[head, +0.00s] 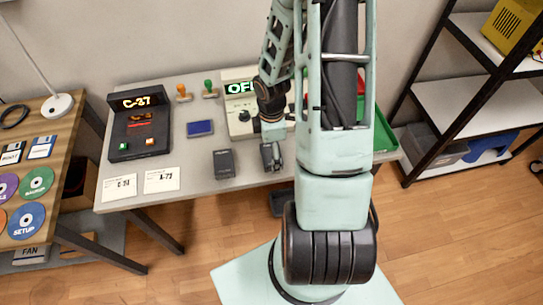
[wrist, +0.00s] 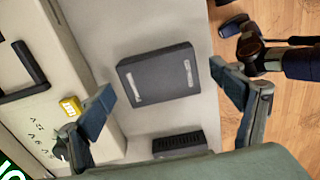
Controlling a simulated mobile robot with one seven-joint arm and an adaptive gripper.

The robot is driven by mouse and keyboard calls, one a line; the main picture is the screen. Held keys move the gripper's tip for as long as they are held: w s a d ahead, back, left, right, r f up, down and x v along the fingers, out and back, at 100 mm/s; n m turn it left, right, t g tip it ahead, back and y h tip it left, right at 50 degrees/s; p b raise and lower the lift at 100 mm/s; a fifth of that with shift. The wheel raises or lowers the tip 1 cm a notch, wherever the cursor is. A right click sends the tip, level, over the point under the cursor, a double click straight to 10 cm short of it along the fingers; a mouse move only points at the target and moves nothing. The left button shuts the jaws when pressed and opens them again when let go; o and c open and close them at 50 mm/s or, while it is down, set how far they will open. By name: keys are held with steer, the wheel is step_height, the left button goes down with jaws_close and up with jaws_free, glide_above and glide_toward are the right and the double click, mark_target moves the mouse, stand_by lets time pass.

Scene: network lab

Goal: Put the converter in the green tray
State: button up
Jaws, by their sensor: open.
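A dark grey box with two pale strips (wrist: 158,75) lies flat on the table between my finger tips in the wrist view. My gripper (wrist: 165,88) is open around it, with a gap on each side. A second dark box, with a ribbed end (wrist: 180,143), lies beside it; it also shows in the head view (head: 224,163), left of my gripper (head: 271,158). Neither box has a readable label, so I cannot tell which is the converter. The green tray (head: 384,138) is at the table's right end, mostly hidden behind my arm.
A black-framed shelf (head: 470,105) stands right of the table.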

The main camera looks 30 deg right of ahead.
steer(key=shift+f, duration=0.2)
steer(key=c, duration=1.6)
steer(key=shift+r, duration=0.15)
